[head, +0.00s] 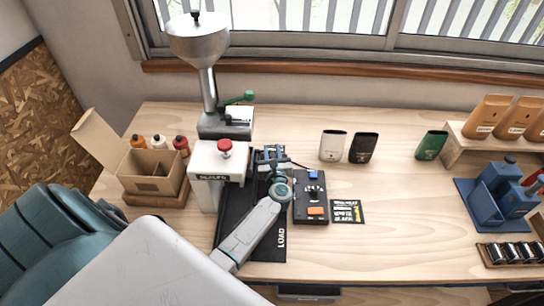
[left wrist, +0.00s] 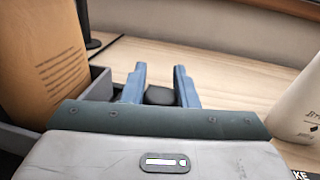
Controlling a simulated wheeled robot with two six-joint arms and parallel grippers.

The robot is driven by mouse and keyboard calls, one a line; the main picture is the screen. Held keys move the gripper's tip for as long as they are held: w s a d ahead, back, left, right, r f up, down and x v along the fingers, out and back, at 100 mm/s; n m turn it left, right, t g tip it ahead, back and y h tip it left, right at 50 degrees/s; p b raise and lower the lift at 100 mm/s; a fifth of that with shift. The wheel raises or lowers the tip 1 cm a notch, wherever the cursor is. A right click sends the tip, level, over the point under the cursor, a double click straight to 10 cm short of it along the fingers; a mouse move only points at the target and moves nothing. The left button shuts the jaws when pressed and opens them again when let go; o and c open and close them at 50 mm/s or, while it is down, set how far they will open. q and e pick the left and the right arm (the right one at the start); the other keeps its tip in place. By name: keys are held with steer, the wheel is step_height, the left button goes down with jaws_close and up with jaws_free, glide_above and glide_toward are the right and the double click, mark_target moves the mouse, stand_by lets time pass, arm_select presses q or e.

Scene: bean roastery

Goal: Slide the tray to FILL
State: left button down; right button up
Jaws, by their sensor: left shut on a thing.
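My left gripper (head: 270,155) is over the far part of the black track (head: 237,205), beside the sealer. In the left wrist view its two blue fingers (left wrist: 160,85) close on a dark round knob (left wrist: 160,96). Left of the fingers, a brown kraft bag (left wrist: 45,60) stands upright in the grey tray (left wrist: 100,84). The tray and bag are mostly hidden in the head view. The LOAD mark (head: 282,238) is at the track's near end. I cannot read a FILL mark. My right gripper is not in view.
The white sealer (head: 206,160) with a red knob stands left of the track, the metal hopper (head: 198,45) behind it. A control box (head: 310,197) sits close on the right. White (head: 333,146) and black (head: 363,148) pouches stand farther right. A cardboard box (head: 155,172) is at left.

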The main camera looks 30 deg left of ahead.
arm_select(q)
steer(key=c, duration=1.1)
jaws_free()
steer(key=shift+w+r, duration=0.15)
steer(key=shift+c, duration=0.2)
steer(key=shift+a, duration=0.1)
steer(key=b+v, duration=0.2)
steer(key=v, duration=0.3)
steer(key=b+v, duration=0.2)
steer(key=v, duration=0.3)
steer(key=shift+w+f, duration=0.1)
steer(key=shift+f, duration=0.15)
steer(key=shift+s+d+r, duration=0.15)
steer(key=shift+s+d, duration=0.15)
